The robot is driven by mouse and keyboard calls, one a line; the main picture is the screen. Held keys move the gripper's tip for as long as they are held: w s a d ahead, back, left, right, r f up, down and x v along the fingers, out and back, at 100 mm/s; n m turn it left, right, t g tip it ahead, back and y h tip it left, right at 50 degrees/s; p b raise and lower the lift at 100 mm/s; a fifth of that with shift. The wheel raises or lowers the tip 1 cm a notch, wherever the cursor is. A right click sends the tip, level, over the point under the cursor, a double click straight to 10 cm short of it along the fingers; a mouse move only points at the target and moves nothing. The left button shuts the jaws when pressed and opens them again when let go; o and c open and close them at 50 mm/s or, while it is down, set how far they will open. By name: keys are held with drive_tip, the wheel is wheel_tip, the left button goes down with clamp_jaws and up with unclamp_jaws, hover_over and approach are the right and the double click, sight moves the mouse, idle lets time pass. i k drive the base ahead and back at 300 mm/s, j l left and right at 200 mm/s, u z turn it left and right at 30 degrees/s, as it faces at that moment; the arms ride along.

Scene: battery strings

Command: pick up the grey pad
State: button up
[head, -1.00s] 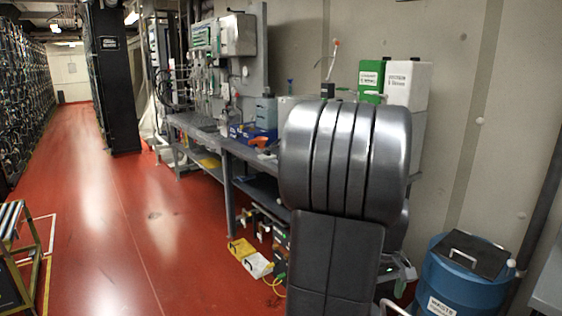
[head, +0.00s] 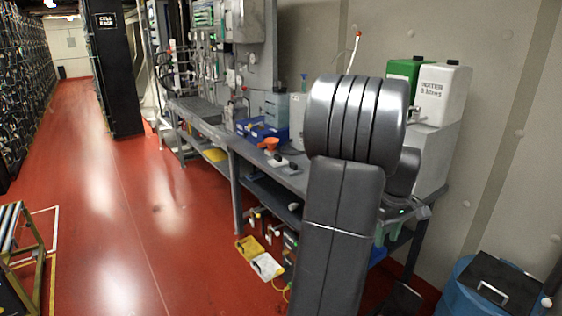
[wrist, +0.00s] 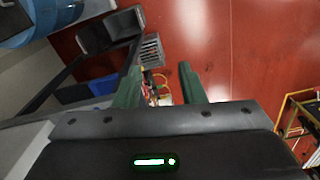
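I cannot pick out the grey pad for certain. A dark grey flat patch (head: 197,108) lies on the far part of the workbench (head: 232,142) in the head view, but it is too small to identify. My gripper (wrist: 160,88) shows in the wrist view with its two green fingers well apart and nothing between them. In the head view its fingers (head: 386,234) hang low beside the bench's front edge, partly hidden by my arm.
On the bench are a blue bin (head: 262,132), an orange item (head: 268,144) and a white jug (head: 441,93). Yellow and white pads (head: 267,266) lie on the floor by the bench. A blue drum (head: 468,290) stands at lower right.

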sight(294, 170)
drive_tip(key=i+j+u, duration=0.1)
drive_tip(key=i+j, duration=0.15)
drive_tip(key=i, duration=0.45)
drive_tip(key=i+j+u, duration=0.1)
drive_tip(key=i, duration=0.6)
drive_tip(key=i+j+u, duration=0.1)
drive_tip(key=i+j, duration=0.15)
drive_tip(key=i, duration=0.45)
